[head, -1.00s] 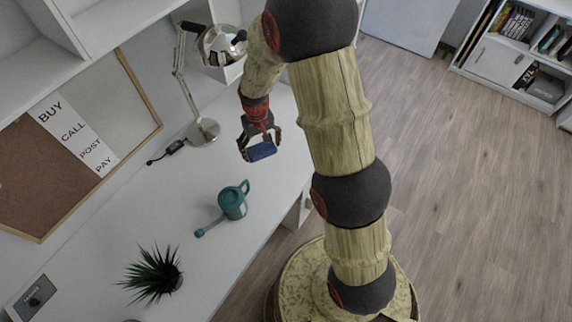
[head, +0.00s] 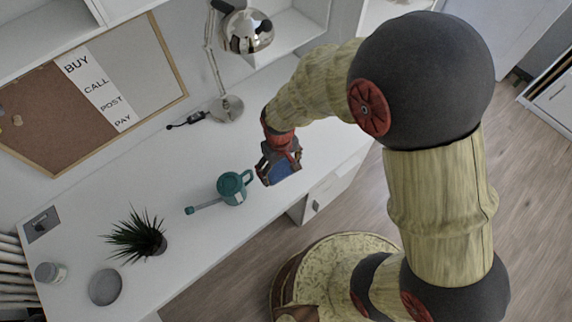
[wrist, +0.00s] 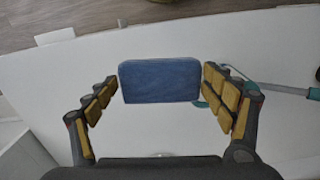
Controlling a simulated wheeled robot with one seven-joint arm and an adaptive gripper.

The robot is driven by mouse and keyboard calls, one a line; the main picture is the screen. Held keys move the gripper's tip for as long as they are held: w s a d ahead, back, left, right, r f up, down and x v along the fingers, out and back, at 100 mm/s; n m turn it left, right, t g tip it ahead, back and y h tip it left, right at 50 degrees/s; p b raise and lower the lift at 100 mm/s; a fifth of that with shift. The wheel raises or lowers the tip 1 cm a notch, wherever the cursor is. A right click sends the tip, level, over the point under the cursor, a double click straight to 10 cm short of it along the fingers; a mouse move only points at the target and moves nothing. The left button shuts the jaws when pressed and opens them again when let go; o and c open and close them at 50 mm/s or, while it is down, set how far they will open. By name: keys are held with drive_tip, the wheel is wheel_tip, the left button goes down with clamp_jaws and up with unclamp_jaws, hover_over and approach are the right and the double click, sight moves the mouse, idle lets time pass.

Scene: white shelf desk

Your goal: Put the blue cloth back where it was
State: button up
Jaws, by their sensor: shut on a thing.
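The blue cloth (head: 286,168) looks like a folded rectangular block. My gripper (head: 279,166) is shut on it and holds it over the white desk (head: 215,255), near the front edge and just right of the teal watering can (head: 231,188). In the wrist view the cloth (wrist: 160,81) sits between the two yellow-padded fingers of my gripper (wrist: 159,82), with the desk behind it. I cannot tell its exact height above the desk.
A desk lamp (head: 228,108) stands behind the gripper. A spiky potted plant (head: 140,237), a grey round dish (head: 105,287) and a jar (head: 50,272) stand farther left. A corkboard (head: 45,115) leans at the back. The desk between lamp and can is mostly clear.

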sight(275, 180)
drive_tip(key=shift+n, duration=0.6)
drive_tip(key=s, duration=0.1)
drive_tip(key=s+a, duration=0.2)
drive_tip(key=shift+s+f, duration=0.2)
drive_tip(key=shift+f, duration=0.15)
drive_tip(key=w+d+f, duration=0.1)
drive_tip(key=w, duration=0.1)
drive_tip(key=w+d+f+b, duration=0.1)
drive_tip(key=w+f, duration=0.1)
drive_tip(key=w, duration=0.1)
drive_tip(key=w+d+f+b, duration=0.1)
drive_tip(key=w, duration=0.2)
drive_tip(key=shift+w+f, duration=0.2)
drive_tip(key=shift+w, duration=0.05)
drive_tip(key=w+f, duration=0.1)
drive_tip(key=w+d+f+b, duration=0.1)
drive_tip(key=f, duration=0.1)
drive_tip(key=w+f, duration=0.2)
drive_tip(key=shift+d, duration=0.2)
drive_tip(key=shift+w+f+b, duration=0.15)
drive_tip(key=shift+f+b, duration=0.2)
drive_tip(key=shift+f, duration=0.55)
drive_tip(key=shift+w+f+b, duration=0.1)
drive_tip(key=shift+f+b, duration=0.25)
drive_tip(key=shift+f, duration=0.55)
drive_tip(key=shift+f, duration=0.15)
drive_tip(key=o, duration=1.1)
drive_tip(key=shift+o, duration=0.7)
